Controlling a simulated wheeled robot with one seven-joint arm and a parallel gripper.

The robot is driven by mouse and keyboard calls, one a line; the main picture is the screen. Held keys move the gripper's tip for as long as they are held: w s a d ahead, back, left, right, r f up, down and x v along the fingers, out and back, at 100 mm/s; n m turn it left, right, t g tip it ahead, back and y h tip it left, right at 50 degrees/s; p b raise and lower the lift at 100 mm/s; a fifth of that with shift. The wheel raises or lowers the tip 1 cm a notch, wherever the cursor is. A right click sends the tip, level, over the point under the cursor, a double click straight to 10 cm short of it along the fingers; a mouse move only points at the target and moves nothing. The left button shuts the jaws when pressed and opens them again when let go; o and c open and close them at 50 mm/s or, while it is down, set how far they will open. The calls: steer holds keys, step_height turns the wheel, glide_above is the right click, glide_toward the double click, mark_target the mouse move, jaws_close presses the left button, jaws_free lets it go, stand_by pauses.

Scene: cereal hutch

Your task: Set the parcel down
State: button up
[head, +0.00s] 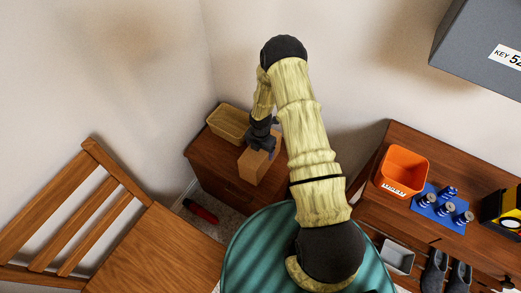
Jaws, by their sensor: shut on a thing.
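The parcel (254,166), a plain brown box, is over the front part of a small dark wooden cabinet in the corner. My gripper (262,140) is at the top of the parcel, shut on it. I cannot tell whether the parcel's underside touches the cabinet top (205,148) or is held just above it. My arm covers the right side of the cabinet.
A tan basket (229,121) stands behind the parcel on the cabinet. A wooden chair (150,245) is at left, a red object (201,211) on the floor. At right, a shelf unit holds an orange bin (403,168) and several blue items (447,207). A grey box (485,50) overhangs upper right.

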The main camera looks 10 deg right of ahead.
steer(key=shift+f, duration=0.1)
steer(key=o, duration=1.5)
step_height(320, 180, up, 12)
steer(key=shift+r+p, duration=0.15)
steer(key=shift+p, duration=0.35)
